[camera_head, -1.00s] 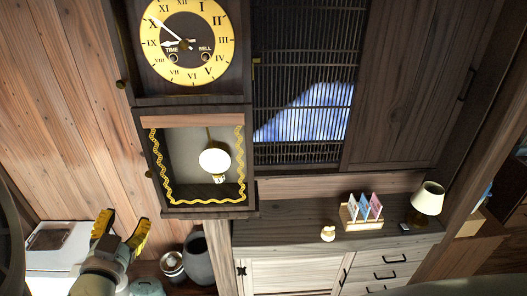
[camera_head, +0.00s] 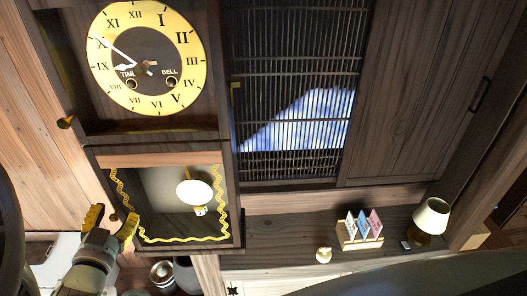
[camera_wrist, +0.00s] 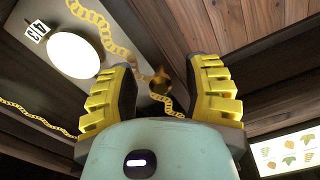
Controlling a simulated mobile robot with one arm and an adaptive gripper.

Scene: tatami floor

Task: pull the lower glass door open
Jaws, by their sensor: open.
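The wall clock's lower glass door (camera_head: 170,158) has a wood frame and a yellow wavy trim inside. It looks shut. Behind the glass hangs a white round pendulum (camera_head: 194,191). A small brass knob (camera_head: 114,217) sits on the door's left edge. My gripper (camera_head: 112,221) is open at the knob, with its yellow-padded fingers pointing up in the head view. In the wrist view the knob (camera_wrist: 160,80) shows between the two spread fingers. I cannot tell whether either finger touches it. The white pendulum (camera_wrist: 73,45) with its number tag also shows there.
The clock's upper dial (camera_head: 147,57) is above, with its own knob (camera_head: 65,122) at the left. A slatted panel (camera_head: 290,95) stands to the right. A lamp (camera_head: 430,216) and a card holder (camera_head: 361,232) stand on a cabinet. Jars are below the clock.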

